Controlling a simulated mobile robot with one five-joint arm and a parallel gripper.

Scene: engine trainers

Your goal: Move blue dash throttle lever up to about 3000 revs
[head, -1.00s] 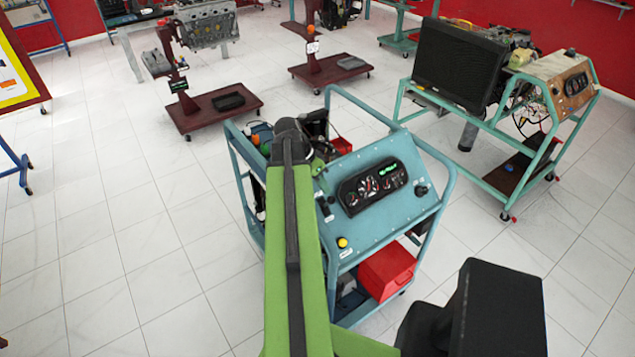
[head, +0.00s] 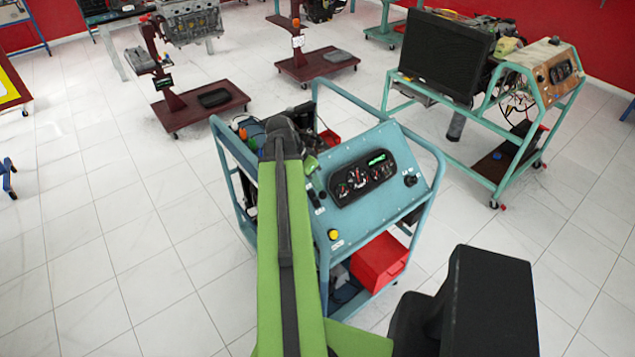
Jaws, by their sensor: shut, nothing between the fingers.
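The blue dash (head: 356,222) is the sloping panel of a blue-framed engine trainer in the middle of the head view. A black gauge cluster (head: 362,178) with a green lit display sits on it; the needle readings are too small to read. Small black controls (head: 319,203) sit at the panel's left edge, beside my arm. I cannot tell which is the throttle lever or how it is set.
A yellow button (head: 333,234) and a black knob (head: 410,181) are on the panel. A blue tube rail (head: 437,170) surrounds it. A red box (head: 378,262) sits below. Another trainer (head: 540,85) stands at the right. The tiled floor at left is open.

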